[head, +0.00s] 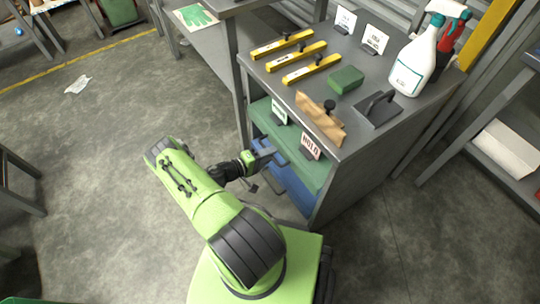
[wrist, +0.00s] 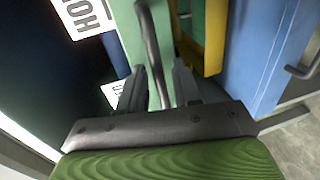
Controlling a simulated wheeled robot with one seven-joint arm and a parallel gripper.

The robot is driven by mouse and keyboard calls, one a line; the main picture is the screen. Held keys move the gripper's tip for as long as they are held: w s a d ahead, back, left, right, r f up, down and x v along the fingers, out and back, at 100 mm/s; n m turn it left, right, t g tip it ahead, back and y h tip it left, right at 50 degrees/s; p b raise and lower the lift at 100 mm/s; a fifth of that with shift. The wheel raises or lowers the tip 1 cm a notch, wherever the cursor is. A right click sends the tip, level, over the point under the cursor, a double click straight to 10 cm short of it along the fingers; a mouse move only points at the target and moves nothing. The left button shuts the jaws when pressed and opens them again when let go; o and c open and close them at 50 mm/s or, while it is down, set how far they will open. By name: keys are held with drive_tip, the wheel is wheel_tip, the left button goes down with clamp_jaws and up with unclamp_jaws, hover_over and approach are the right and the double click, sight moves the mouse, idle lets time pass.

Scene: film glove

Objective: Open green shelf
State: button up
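The green shelf (head: 318,172) is the upper, green-fronted part of the grey cabinet (head: 347,165). In the wrist view its green front (wrist: 130,35) carries a dark bar handle (wrist: 153,55). My gripper (head: 266,158) is at the cabinet's front, low beside the green front. In the wrist view my gripper (wrist: 158,88) has one finger on each side of the bar, with gaps showing, so it looks open around the handle. Whether the fingers touch the bar is unclear. Part of the green front is hidden behind the signs and my gripper.
A blue drawer (head: 290,188) lies below; its handle (wrist: 304,66) shows in the wrist view, beside a yellow part (wrist: 214,38). A HOLD sign (head: 311,146) hangs by the green front. A spray bottle (head: 417,62) stands on top.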

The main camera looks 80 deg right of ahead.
drive_tip(key=shift+s+d+f, duration=0.1)
drive_tip(key=shift+s+d, duration=0.2)
drive_tip(key=shift+d, duration=0.05)
clamp_jaws()
drive_tip(key=shift+a, duration=0.1)
